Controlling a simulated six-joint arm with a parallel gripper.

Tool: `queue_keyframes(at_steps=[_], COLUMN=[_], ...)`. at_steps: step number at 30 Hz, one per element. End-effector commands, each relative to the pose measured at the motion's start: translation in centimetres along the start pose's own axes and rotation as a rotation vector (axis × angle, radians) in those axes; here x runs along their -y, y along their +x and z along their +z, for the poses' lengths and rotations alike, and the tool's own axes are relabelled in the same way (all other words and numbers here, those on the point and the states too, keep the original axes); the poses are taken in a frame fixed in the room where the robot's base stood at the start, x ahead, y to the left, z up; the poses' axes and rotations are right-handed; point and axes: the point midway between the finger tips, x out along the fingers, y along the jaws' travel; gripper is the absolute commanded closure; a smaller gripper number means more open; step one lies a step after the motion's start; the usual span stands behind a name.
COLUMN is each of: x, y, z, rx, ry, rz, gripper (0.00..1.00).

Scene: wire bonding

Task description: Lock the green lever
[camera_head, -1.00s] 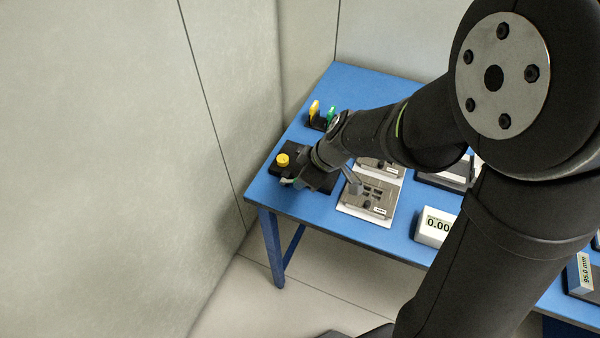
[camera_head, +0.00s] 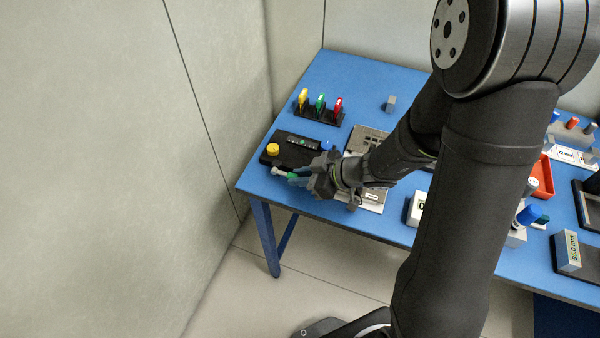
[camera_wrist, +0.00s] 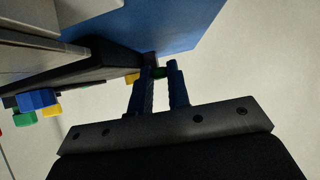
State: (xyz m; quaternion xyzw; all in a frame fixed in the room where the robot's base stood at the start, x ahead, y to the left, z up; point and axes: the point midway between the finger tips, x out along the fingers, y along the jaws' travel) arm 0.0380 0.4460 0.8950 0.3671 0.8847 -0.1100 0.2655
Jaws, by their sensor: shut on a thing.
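A black box (camera_head: 279,157) with a yellow knob (camera_head: 272,149) and a blue button stands near the table's left front corner. A green part (camera_head: 292,176), seemingly the green lever, shows at the box's front edge beside a pale rounded tip (camera_head: 276,170). My gripper (camera_head: 303,177) is beside the box's front right, shut on this green part.
A black rack behind the box holds upright yellow (camera_head: 303,98), green (camera_head: 320,102) and red (camera_head: 338,106) handles. A metal fixture plate (camera_head: 369,141) lies under and behind my arm. A white display box (camera_head: 415,208) stands to the right. The front left table edge is close.

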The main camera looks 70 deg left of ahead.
Motion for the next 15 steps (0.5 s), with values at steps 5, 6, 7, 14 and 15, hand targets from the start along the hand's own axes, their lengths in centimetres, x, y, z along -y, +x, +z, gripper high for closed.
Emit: queue_keyframes(at_steps=[5, 6, 7, 14, 15], x=[-0.04, -0.05, -0.04, -0.01, 0.0], y=[0.15, 0.18, 0.19, 0.24, 0.24], z=[0.34, 0.38, 0.39, 0.43, 0.44], rx=[-0.039, -0.044, -0.047, -0.054, -0.054], ry=[0.002, 0.002, 0.001, 0.001, 0.001], rz=[0.001, 0.001, 0.001, 0.0, 0.0], gripper=[1.0, 1.0, 1.0, 1.0, 1.0])
